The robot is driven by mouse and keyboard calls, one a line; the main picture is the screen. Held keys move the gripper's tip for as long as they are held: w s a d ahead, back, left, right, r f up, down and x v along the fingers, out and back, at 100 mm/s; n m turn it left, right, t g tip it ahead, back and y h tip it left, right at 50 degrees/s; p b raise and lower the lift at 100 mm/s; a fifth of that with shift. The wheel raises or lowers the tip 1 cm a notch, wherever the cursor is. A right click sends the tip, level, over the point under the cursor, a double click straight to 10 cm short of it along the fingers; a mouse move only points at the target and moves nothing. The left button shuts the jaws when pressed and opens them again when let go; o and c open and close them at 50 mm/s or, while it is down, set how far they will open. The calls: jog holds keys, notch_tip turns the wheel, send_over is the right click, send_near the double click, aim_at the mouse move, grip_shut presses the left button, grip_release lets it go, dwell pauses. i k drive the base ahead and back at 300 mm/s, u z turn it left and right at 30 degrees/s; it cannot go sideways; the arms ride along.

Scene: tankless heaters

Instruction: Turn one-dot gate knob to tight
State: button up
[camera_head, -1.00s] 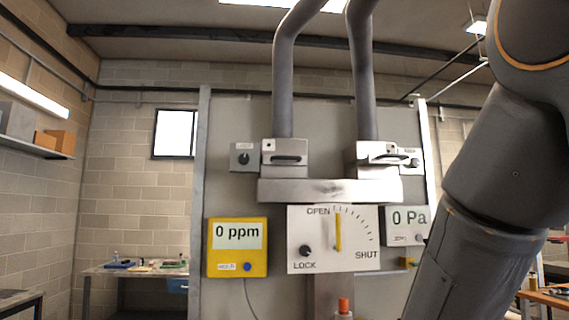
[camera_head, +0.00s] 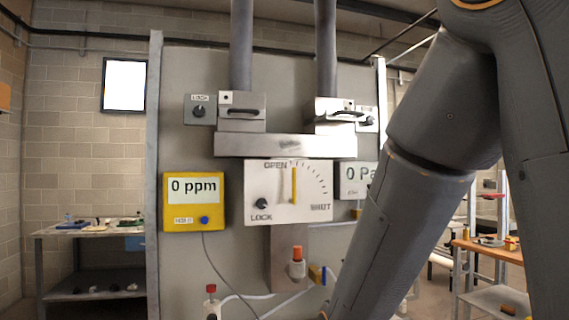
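The gate box with one dark dot (camera_head: 242,112) is at the upper left of the grey panel, under the left pipe, and has a dark handle. Left of it is a small grey plate with a label and a black round knob (camera_head: 199,111). A second gate box (camera_head: 336,111) sits under the right pipe. Its own knob (camera_head: 368,121) is at its right; its dots are too small to tell. My arm crosses the right side of the view. My gripper is not in view.
A yellow meter (camera_head: 194,188) reads 0 ppm. A gauge (camera_head: 357,180) is partly hidden by my arm. Benches stand left (camera_head: 92,232) and right (camera_head: 485,248).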

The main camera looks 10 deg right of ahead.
aim_at(199, 111)
jog(key=k, duration=1)
jog(key=u, duration=0.95)
jog(key=i, duration=1.55)
jog(key=z, duration=1.4)
